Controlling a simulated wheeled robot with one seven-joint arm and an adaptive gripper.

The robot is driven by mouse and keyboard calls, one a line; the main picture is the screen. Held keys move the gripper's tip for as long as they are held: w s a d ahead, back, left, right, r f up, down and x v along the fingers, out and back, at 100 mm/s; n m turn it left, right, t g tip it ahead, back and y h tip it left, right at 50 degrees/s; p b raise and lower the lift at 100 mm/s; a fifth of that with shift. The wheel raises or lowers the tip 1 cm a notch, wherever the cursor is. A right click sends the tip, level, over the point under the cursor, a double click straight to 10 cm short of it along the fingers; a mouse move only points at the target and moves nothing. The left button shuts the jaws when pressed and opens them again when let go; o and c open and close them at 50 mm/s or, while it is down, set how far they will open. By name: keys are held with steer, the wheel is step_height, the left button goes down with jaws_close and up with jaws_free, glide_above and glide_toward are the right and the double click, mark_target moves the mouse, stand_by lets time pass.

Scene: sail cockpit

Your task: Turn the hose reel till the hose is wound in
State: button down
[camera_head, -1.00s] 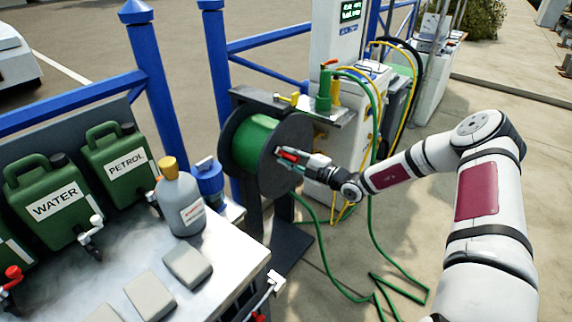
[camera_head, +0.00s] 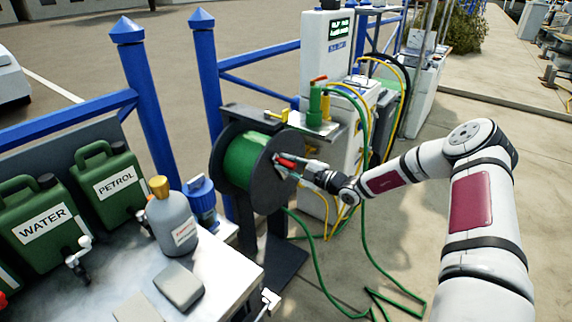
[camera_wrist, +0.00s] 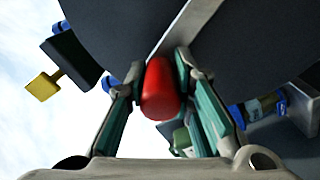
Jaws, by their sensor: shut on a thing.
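The hose reel (camera_head: 270,178) has dark round side discs and a green hose wound on its drum (camera_head: 240,160). Its red crank handle (camera_head: 287,162) stands out from the near disc on a grey crank arm. My gripper (camera_head: 290,164) is shut around this handle. In the wrist view the red handle (camera_wrist: 159,90) sits between my gripper's two fingers (camera_wrist: 160,95), with the dark disc behind it. Green hose (camera_head: 318,275) runs down from the reel and lies in loose bends on the ground at the lower right. The far side of the reel is hidden.
A metal bench (camera_head: 225,265) with a grey bottle (camera_head: 172,220) and green cans stands at the left. A white service post (camera_head: 328,60) with green and yellow hoses is behind the reel. A blue railing (camera_head: 145,90) runs behind. Open paving (camera_head: 400,250) lies to the right.

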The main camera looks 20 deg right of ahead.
steer(key=shift+r, duration=0.1)
steer(key=c, duration=1.4)
jaws_free()
steer(key=shift+o, duration=0.2)
steer(key=v, duration=1.2)
